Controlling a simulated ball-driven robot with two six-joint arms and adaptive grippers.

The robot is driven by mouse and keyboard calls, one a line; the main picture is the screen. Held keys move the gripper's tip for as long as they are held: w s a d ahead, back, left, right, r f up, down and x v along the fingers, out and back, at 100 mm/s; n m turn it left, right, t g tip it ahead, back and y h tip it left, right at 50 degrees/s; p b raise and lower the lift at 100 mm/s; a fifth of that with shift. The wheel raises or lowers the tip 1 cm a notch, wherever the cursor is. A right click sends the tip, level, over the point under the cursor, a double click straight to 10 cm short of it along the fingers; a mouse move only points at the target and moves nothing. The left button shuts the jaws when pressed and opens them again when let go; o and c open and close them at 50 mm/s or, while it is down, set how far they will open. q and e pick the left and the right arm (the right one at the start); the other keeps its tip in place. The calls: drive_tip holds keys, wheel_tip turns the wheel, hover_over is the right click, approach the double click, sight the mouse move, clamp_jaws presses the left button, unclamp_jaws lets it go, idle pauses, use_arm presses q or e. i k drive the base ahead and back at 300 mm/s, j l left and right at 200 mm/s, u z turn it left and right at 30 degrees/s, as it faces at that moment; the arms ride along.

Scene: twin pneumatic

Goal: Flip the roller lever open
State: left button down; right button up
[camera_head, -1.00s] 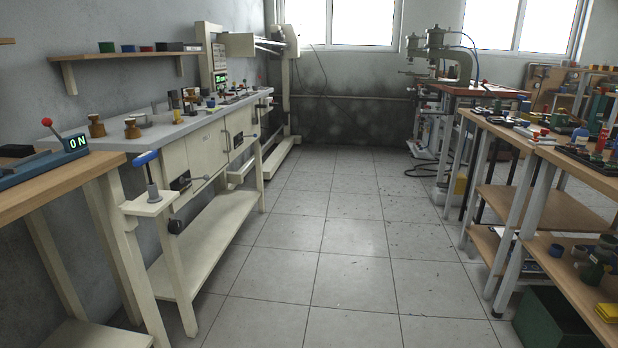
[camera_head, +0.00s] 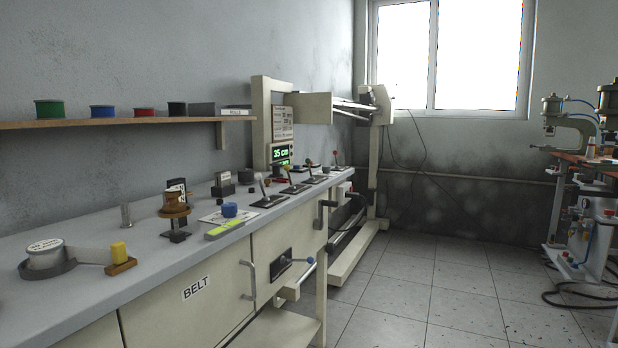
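A row of several small levers stands along the right part of the grey bench top (camera_head: 60,235). The nearest lever (camera_head: 263,187) has a pale handle on a dark base and leans. Behind it are a second lever (camera_head: 290,178), a third lever (camera_head: 309,169) and a red-knobbed lever (camera_head: 336,158) at the far end. I cannot tell which one is the roller lever; any labels there are too small to read. A blue-knobbed handle (camera_head: 308,261) sticks out from the bench front. Neither of my grippers is in view.
A tape roll (camera_head: 45,254), a brown spool stand (camera_head: 174,210) and a blue knob (camera_head: 229,210) are on the bench. A pale frame machine (camera_head: 375,140) stands beyond. The tiled floor (camera_head: 450,290) to the right is clear.

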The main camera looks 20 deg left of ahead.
sight(287, 167)
drive_tip(key=i+j+z, duration=0.15)
drive_tip(key=i, duration=0.9)
